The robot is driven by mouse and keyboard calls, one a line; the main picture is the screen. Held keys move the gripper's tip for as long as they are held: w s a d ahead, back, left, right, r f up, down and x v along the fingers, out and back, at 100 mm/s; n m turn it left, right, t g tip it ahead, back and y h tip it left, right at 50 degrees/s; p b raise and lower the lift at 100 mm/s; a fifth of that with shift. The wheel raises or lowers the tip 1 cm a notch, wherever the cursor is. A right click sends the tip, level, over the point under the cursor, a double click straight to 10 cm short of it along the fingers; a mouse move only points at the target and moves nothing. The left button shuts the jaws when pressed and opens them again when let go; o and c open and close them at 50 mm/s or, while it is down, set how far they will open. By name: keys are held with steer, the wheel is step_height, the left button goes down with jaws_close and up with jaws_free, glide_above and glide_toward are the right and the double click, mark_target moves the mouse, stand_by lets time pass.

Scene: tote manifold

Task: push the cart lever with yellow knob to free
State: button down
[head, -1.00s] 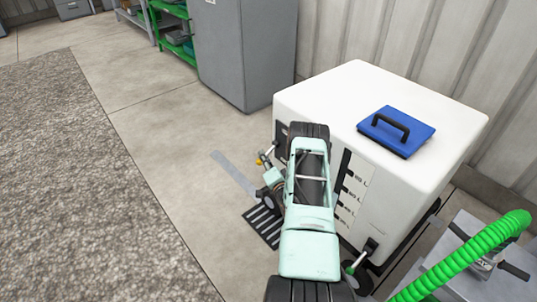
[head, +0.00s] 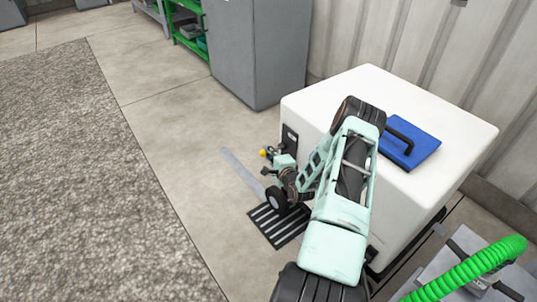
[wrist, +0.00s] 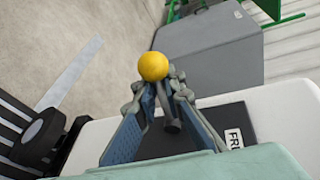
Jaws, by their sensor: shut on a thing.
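The yellow knob (wrist: 153,66) sits at the tip of a dark lever stem (wrist: 168,115) on the white cart (head: 465,125). My gripper (wrist: 157,88) is shut on the lever, with a finger on each side of the stem just below the knob. The stem rises from a dark plate (wrist: 195,140) on the cart's side. A white label (wrist: 234,138) on this plate is partly cut off and reads "FR" and perhaps more. In the head view the knob (head: 263,153) shows small at the cart's left side, with my gripper (head: 267,162) by it.
A grey cabinet (head: 260,60) stands behind. A green hose (head: 480,262) is at the lower right. The floor left of the cart is clear, with a grey strip (head: 240,172) and striped grate (head: 275,225).

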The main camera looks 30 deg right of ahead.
steer(key=shift+w+r+m+g+y, duration=0.15)
steer(key=shift+r+m+g+y, duration=0.15)
steer(key=shift+r+m+y, duration=1.05)
steer(key=shift+r+m+h, duration=0.15)
steer(key=shift+m+h, duration=0.1)
steer(key=shift+m, duration=0.1)
steer(key=c, duration=2)
jaws_free()
steer(key=shift+r, duration=0.15)
steer(key=shift+d, duration=0.15)
steer(key=shift+d, duration=0.1)
step_height(320, 180, up, 10)
steer(key=shift+r, duration=0.1)
